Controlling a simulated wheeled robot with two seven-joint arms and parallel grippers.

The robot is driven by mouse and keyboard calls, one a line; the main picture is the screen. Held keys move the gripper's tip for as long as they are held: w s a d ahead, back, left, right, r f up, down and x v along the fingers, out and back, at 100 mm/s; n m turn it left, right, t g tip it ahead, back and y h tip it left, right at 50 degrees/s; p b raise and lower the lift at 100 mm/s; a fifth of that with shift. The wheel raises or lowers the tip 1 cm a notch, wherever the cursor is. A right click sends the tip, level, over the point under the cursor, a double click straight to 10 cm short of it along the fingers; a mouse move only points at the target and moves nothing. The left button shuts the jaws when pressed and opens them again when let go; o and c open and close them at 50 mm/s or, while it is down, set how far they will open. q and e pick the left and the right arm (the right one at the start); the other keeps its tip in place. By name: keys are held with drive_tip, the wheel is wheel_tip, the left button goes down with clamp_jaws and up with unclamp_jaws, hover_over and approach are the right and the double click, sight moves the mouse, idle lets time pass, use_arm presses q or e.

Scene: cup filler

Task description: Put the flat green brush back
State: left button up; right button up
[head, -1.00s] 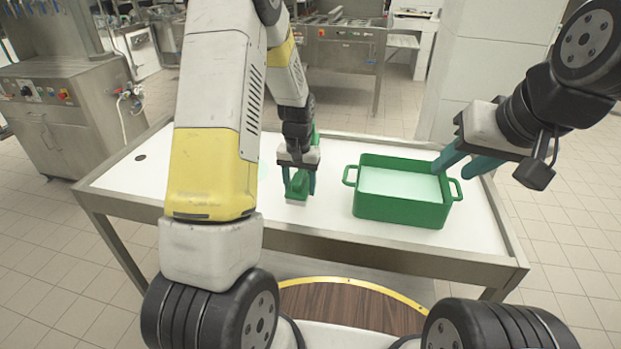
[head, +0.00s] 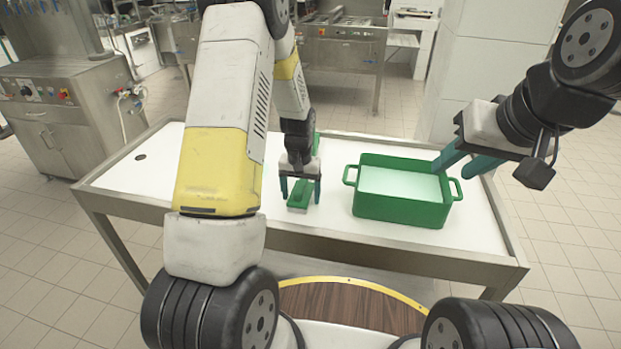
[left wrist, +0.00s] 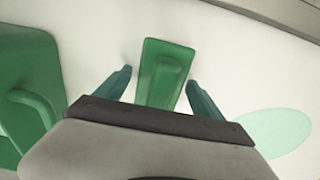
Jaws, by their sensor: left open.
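The flat green brush (head: 299,197) lies on the white table top, left of the green tub. It also shows in the left wrist view (left wrist: 160,85), with a raised handle along its back. My left gripper (head: 300,190) is open, with one teal finger on each side of the brush and a visible gap to it on both sides in the wrist view. My right gripper (head: 452,163) is open and empty, its teal fingers by the right rim of the tub.
The green tub (head: 400,210) holds pale liquid and has a handle at each end. A pale green disc (left wrist: 275,132) lies flat on the table. Another green thing (head: 316,143) is mostly hidden behind my left arm. The table's left part is clear.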

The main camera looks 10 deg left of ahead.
sight(300, 186)
use_arm(q)
drive_tip(key=r, duration=1.2)
drive_tip(key=shift+s, duration=0.25)
drive_tip(key=s+d+r+t+h, duration=0.1)
drive_tip(key=s+r+t, duration=0.2)
drive_tip(key=s+r, duration=0.6)
drive_tip(key=s+d+r+t+h, duration=0.1)
drive_tip(key=s+r+t, duration=0.1)
drive_tip(key=s+r, duration=0.8)
drive_tip(key=s, duration=0.4)
drive_tip(key=shift+s+t, duration=0.35)
drive_tip(key=shift+t, duration=0.05)
drive_tip(key=shift+d+r, duration=0.1)
